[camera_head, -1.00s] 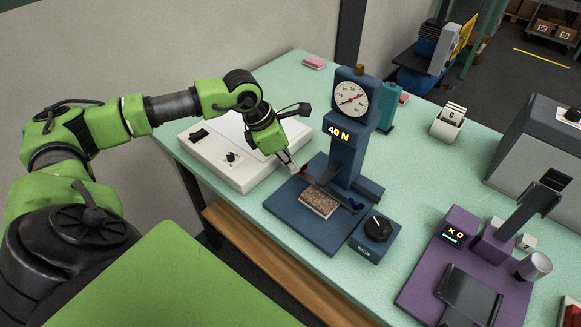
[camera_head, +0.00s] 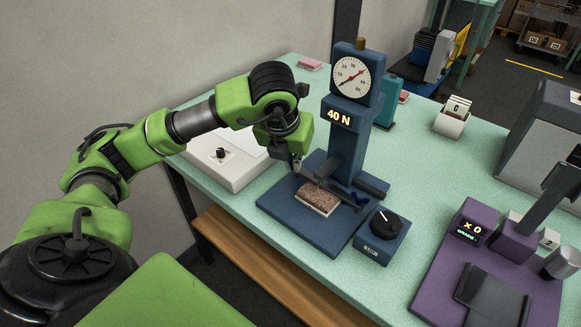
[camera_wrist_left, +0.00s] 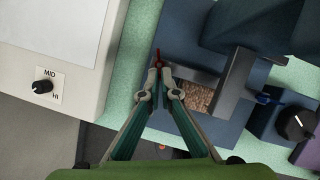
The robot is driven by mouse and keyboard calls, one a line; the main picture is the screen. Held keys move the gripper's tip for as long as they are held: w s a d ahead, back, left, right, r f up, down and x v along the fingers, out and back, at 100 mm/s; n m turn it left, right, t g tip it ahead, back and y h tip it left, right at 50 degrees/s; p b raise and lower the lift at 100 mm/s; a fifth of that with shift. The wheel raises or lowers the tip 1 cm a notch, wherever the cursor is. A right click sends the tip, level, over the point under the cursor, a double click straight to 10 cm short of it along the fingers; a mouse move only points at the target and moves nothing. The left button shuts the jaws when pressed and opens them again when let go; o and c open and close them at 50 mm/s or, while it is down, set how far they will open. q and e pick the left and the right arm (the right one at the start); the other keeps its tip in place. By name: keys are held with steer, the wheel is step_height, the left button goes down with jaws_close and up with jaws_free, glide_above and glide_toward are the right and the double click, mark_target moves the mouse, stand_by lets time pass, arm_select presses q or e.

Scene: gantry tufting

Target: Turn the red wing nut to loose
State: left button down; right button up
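The red wing nut (camera_wrist_left: 158,52) shows in the left wrist view as a thin red piece at the side of the blue press. My left gripper (camera_wrist_left: 158,68) has its two fingertips close together on either side of it, apparently pinching it. In the head view my left gripper (camera_head: 296,164) points down at the left end of the press's clamp bar, and the red nut is mostly hidden there. A blue wing nut (camera_head: 360,199) sits at the bar's other end; it also shows in the left wrist view (camera_wrist_left: 268,99). My right gripper is not in view.
The blue press (camera_head: 347,130) has a dial and a "40 N" display. A brown sample (camera_head: 318,198) lies under the bar. A black knob (camera_head: 385,224) is at right. A white box (camera_head: 228,170) stands close left. A purple device (camera_head: 440,275) is farther right.

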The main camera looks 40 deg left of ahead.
arm_select(q)
steer(key=n, duration=0.1)
steer(key=n+y, duration=0.1)
steer(key=n, duration=0.1)
steer(key=shift+w+d+g, duration=0.15)
steer(key=shift+d+g, duration=0.15)
steer(key=shift+d, duration=0.1)
steer(key=shift+w+d+n+y, duration=0.1)
steer(key=shift+n+y, duration=0.2)
steer(key=shift+n, duration=0.7)
steer(key=shift+g, duration=0.3)
steer(key=c, duration=2.3)
jaws_free()
steer(key=shift+c, duration=0.2)
steer(key=shift+d+r, duration=0.2)
steer(key=shift+r, duration=0.55)
steer(key=v, duration=1)
steer(key=shift+s+d, duration=0.15)
steer(key=shift+s, duration=0.15)
steer(key=shift+r, duration=0.1)
